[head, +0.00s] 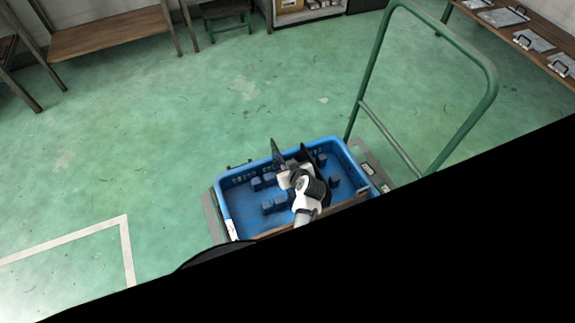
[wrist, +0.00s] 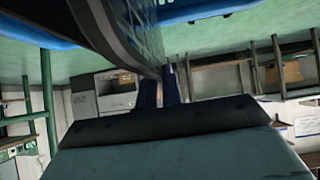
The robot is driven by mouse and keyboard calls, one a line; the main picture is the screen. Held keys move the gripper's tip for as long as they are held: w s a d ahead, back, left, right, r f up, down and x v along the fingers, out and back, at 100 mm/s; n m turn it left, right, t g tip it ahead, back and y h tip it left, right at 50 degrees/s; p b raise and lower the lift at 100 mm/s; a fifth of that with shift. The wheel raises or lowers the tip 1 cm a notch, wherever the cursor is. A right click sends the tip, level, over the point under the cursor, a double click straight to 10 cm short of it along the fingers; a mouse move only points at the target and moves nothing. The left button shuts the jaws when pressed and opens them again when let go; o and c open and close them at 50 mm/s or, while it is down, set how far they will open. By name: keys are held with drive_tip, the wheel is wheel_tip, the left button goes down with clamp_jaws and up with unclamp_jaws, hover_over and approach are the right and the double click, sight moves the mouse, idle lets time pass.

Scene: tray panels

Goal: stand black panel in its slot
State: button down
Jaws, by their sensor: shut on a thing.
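The blue tray (head: 228,204) sits on a green-handled cart, with several small blue slot blocks (head: 267,207) on its floor. My gripper (wrist: 160,88) is shut on a dark panel (wrist: 122,32), which runs up and left from the fingertips in the wrist view. In the head view my white and black wrist is over the tray, and its fingertips are hidden. One dark panel (head: 277,151) shows as a pointed shape above it. Another dark upright shape (head: 318,170) shows just to its right. I cannot tell which of these is held, or whether the held panel touches the blocks.
A brown strip (head: 345,205) lies along the tray's near side. The cart's green handle (head: 366,80) rises at the right. A wooden bench (head: 110,35) stands at the back left, and a shelf with clipboards (head: 535,40) is at the right. The green floor at left is clear.

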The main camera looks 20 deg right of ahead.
drive_tip(key=f, duration=0.1)
drive_tip(key=s+f, duration=0.1)
drive_tip(key=f, duration=0.1)
drive_tip(key=shift+p, duration=0.3)
drive_tip(key=shift+w+r+g+p, duration=0.1)
drive_tip(key=shift+r+g+p, duration=0.2)
drive_tip(key=shift+r+p, duration=0.5)
drive_tip(key=shift+w+r+p, duration=0.15)
drive_tip(key=shift+r+p, duration=0.25)
drive_tip(key=shift+r, duration=0.05)
drive_tip(key=shift+r, duration=0.25)
wheel_tip(320, 180, up, 7)
drive_tip(key=p, duration=0.4)
drive_tip(key=shift+a+r+p, duration=0.15)
drive_tip(key=shift+p, duration=0.2)
drive_tip(key=w+a+f+b, duration=0.2)
drive_tip(key=a+b, duration=0.1)
drive_tip(key=a, duration=1.7)
drive_tip(key=shift+a+m, duration=0.25)
drive_tip(key=shift+m, duration=0.05)
drive_tip(key=shift+f, duration=0.1)
